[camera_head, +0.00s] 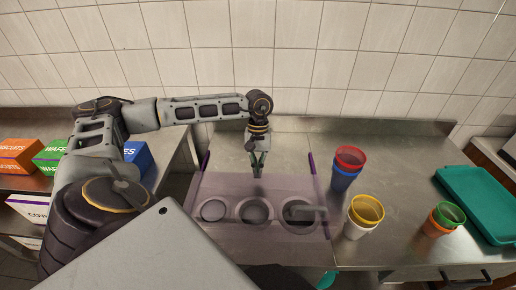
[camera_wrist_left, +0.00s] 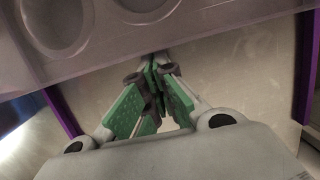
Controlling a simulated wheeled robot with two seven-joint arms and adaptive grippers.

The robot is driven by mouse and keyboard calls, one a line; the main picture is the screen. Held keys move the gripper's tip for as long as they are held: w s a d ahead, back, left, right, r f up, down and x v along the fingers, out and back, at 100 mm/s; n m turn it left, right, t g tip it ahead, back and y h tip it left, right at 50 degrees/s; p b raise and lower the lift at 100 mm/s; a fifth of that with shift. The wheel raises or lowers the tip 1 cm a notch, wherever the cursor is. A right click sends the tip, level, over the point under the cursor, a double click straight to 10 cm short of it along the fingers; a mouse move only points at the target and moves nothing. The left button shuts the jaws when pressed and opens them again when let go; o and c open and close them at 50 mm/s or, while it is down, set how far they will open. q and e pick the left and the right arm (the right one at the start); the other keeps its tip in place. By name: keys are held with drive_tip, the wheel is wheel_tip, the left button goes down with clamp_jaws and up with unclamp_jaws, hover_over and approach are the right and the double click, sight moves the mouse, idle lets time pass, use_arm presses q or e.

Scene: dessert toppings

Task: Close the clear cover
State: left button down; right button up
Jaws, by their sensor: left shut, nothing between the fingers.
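The clear cover (camera_head: 262,188) is a see-through sheet with a faint purple tint, over a row of three round wells. Purple strips (camera_head: 312,163) show at its left and right sides. I cannot tell whether it lies fully flat. My left gripper (camera_head: 258,168) points down at the cover's far edge, its green-padded fingers together and empty. In the left wrist view the fingers (camera_wrist_left: 155,75) are near the edge of a panel with round shapes; contact is unclear. Purple strips (camera_wrist_left: 64,113) stand on both sides there. My right gripper is not in view.
A grey handled tool (camera_head: 305,210) shows at the right well (camera_head: 297,228). Stacked red and blue cups (camera_head: 346,170), yellow and white cups (camera_head: 364,215), and green and orange cups (camera_head: 443,220) stand right. A teal tray (camera_head: 482,205) lies far right. Boxes (camera_head: 20,156) stand left.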

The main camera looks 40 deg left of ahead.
use_arm(q)
drive_tip(key=shift+s+d, duration=0.5)
drive_tip(key=shift+s, duration=0.05)
drive_tip(key=v, duration=1.2)
idle(0.3)
drive_tip(key=shift+a, duration=0.1)
idle(0.5)
